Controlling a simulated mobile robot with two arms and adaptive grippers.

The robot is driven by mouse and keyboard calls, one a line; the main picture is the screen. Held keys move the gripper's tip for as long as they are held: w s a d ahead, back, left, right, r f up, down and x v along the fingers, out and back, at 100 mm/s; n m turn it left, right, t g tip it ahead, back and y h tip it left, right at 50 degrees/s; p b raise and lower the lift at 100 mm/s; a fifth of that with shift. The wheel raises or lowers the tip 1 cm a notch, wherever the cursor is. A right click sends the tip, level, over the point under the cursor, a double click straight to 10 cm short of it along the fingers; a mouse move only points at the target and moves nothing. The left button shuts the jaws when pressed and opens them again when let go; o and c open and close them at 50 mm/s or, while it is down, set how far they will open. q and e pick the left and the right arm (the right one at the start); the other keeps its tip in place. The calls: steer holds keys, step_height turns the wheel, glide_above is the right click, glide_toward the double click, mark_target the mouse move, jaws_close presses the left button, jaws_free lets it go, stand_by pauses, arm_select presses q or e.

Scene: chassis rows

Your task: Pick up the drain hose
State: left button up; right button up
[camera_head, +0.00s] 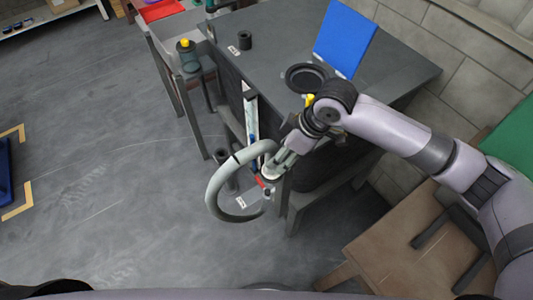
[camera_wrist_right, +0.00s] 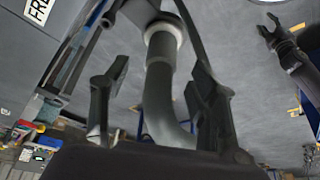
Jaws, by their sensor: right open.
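The drain hose (camera_head: 212,190) is a thick grey curved tube with a dark band, hanging in a loop beside the dark table. In the right wrist view the hose (camera_wrist_right: 158,95) runs between the two fingers, with a pale collar at its top. My right gripper (camera_head: 268,178) is at the hose's right side in the head view. In the right wrist view its black fingers (camera_wrist_right: 158,100) are apart on either side of the hose, and I see no clear contact. My left gripper is outside the head view; a small dark claw-like shape, perhaps it, shows in the right wrist view.
The dark table (camera_head: 280,40) carries a blue panel (camera_head: 345,38), a black round dish (camera_head: 305,77) and a small black cylinder (camera_head: 245,40). A brown wooden table (camera_head: 400,245) stands at the lower right. The grey floor (camera_head: 100,150) left of the hose is open.

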steer(key=shift+a+f, duration=0.1)
steer(key=shift+f, duration=0.05)
steer(key=shift+a+f, duration=0.15)
steer(key=shift+f, duration=0.05)
steer(key=p+x, duration=0.1)
steer(key=x, duration=0.2)
steer(key=shift+a+f+p, duration=0.2)
steer(key=shift+a+p, duration=0.1)
steer(key=shift+w+a+f, duration=0.1)
steer(key=shift+a+f, duration=0.1)
steer(key=shift+f, duration=0.3)
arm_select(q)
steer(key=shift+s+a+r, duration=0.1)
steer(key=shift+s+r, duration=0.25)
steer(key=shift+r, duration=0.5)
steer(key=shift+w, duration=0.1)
arm_select(e)
steer(key=c, duration=1)
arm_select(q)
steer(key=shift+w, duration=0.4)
arm_select(e)
jaws_close()
